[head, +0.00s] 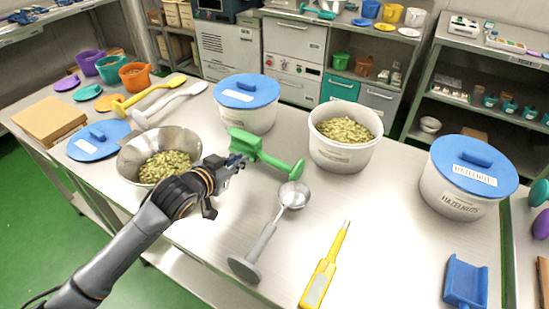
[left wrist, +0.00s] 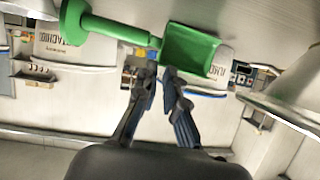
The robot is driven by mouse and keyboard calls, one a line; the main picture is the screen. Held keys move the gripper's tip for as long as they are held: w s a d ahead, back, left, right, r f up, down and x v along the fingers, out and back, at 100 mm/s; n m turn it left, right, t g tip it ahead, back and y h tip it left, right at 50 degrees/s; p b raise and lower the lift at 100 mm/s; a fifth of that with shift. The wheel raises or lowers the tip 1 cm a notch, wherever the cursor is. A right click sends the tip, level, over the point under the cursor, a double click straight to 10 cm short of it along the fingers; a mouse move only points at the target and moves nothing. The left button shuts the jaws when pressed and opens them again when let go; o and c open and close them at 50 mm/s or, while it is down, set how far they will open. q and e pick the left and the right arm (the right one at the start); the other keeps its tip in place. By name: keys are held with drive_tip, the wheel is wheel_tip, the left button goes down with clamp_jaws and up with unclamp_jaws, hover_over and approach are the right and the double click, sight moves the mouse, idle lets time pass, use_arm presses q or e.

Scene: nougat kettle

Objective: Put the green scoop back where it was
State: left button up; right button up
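The green scoop (head: 262,152) is in the head view between the metal bowl and the open white bucket, its round handle end towards the right. My left gripper (head: 240,162) is at the scoop's bowl end. In the left wrist view the scoop (left wrist: 195,50) spans the top, and my left fingers (left wrist: 160,72) stand close together at the rear edge of its bowl, apparently shut on that edge. The fingertip contact is partly hidden. How high the scoop is above the table is unclear. My right gripper is in neither view.
The metal bowl (head: 184,144) with pistachios is left of the gripper. The open bucket (head: 338,158) and lidded buckets (head: 243,117) (head: 450,197) stand behind and right. A metal scoop (head: 265,238), yellow tool (head: 322,272) and blue scoop (head: 465,283) lie in front. Bare table (head: 385,225) lies between.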

sight(255, 151)
use_arm(q)
drive_tip(key=shift+x, duration=0.8)
drive_tip(key=shift+w+d+f, duration=0.15)
drive_tip(key=shift+w, duration=0.15)
drive_tip(key=shift+w+d+f, duration=0.1)
drive_tip(key=shift+w+d, duration=0.1)
drive_tip(key=shift+w, duration=0.1)
drive_tip(key=shift+w+d+f, duration=0.1)
drive_tip(key=shift+w+d, duration=0.05)
drive_tip(key=shift+w, duration=0.2)
drive_tip(key=x, duration=0.4)
drive_tip(key=shift+f+p, duration=0.1)
drive_tip(key=shift+p, duration=0.3)
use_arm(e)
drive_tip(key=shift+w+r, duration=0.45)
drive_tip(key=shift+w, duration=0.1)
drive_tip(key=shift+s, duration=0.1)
use_arm(q)
clamp_jaws()
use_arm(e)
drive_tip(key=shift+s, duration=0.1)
